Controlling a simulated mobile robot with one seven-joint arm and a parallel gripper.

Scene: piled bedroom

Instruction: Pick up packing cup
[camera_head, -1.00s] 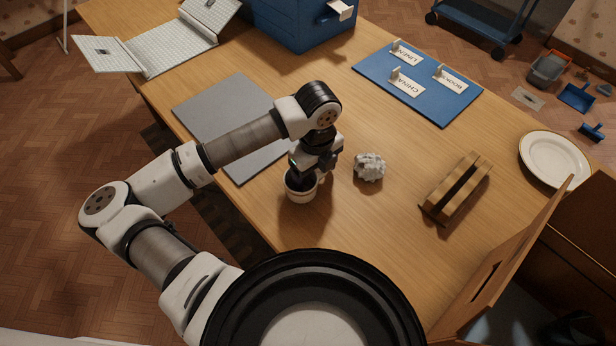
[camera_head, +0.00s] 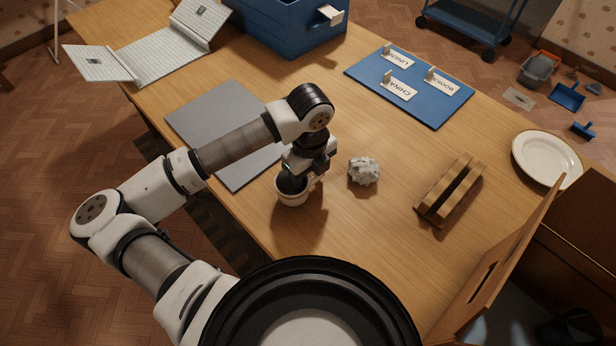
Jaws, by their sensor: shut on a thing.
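The packing cup (camera_head: 291,199) is a small white cup near the front edge of the wooden table, right of the grey mat. My gripper (camera_head: 293,183) points down into the cup's mouth and is shut on the cup. The fingertips are mostly hidden inside and behind the cup's rim. The cup looks upright. I cannot tell whether its base is touching the table or a little above it.
A crumpled paper ball (camera_head: 364,171) lies just right of the cup. A wooden slotted block (camera_head: 450,190), a white plate (camera_head: 546,158), a blue labelled board (camera_head: 440,98), a grey mat (camera_head: 190,118) and a blue box (camera_head: 290,32) stand around.

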